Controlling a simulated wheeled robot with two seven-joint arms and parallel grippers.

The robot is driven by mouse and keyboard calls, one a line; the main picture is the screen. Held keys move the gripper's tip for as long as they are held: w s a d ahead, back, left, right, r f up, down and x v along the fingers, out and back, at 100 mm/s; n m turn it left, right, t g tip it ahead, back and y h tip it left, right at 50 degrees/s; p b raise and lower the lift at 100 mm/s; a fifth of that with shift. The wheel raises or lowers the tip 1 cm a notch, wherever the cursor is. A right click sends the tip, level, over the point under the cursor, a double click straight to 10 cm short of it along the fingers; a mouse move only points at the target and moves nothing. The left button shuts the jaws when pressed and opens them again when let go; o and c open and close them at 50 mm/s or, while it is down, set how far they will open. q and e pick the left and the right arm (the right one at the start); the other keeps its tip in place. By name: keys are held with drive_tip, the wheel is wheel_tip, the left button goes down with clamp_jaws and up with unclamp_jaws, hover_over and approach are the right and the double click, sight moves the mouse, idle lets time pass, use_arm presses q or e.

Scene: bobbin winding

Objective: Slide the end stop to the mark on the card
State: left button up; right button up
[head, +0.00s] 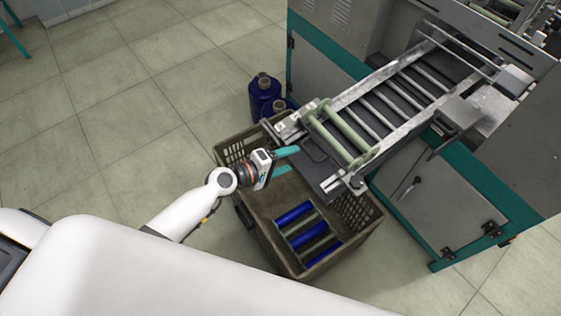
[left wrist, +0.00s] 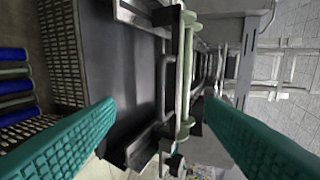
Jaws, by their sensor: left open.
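My left gripper (head: 285,161) is open, its teal fingers spread above the crate's back edge, beside the near end of the roller track. In the left wrist view its fingertips (left wrist: 160,102) frame a dark plate (left wrist: 120,70), a black handle (left wrist: 163,87) and a pale green bar (left wrist: 187,80). Nothing is between the fingers in their grip. The pale green bars (head: 335,138) lie across the track's near end, beyond the dark plate (head: 315,170); which part is the end stop I cannot tell for sure. I cannot make out the card or its mark. My right gripper is not in view.
A brown crate (head: 262,232) below the track end holds several blue rolls (head: 294,215). The grey and teal machine (head: 400,185) fills the right.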

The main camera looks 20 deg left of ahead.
sight(307, 153)
use_arm(q)
drive_tip(key=shift+b+x, duration=0.85)
drive_tip(key=shift+x, duration=2.95)
clamp_jaws()
unclamp_jaws()
drive_tip(key=shift+p+v, duration=0.55)
drive_tip(key=shift+v, duration=1.7)
drive_tip(key=v, duration=0.3)
drive_tip(key=shift+s+a, duration=0.15)
drive_tip(key=shift+s, duration=0.1)
